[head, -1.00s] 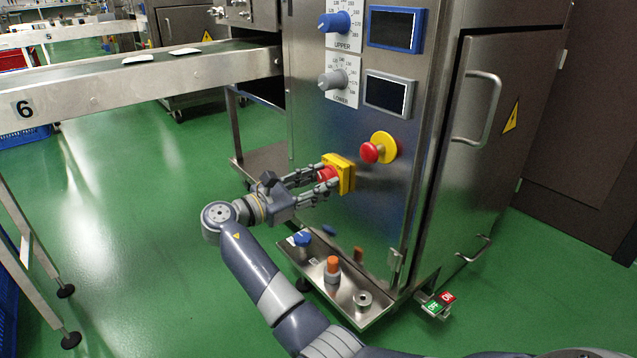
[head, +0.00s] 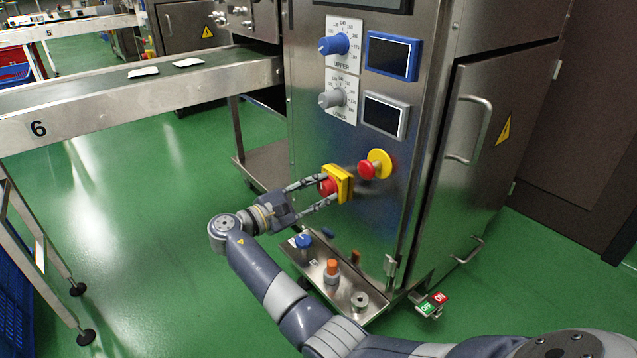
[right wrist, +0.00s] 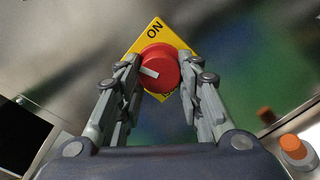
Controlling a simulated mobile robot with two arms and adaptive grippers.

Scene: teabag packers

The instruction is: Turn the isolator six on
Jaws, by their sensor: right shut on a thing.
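The isolator is a red rotary knob (head: 327,186) on a yellow square plate (head: 345,183), on the steel front of the machine marked 6 by its conveyor. My right gripper (head: 326,188) has its two fingers on either side of the red knob and is shut on it. My left gripper is out of view.
A red emergency button (head: 367,169) on a yellow disc is just right of the isolator. Blue and grey dials (head: 333,44) and two screens are above. A ledge (head: 318,272) with a blue knob and an orange-capped part juts out below.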

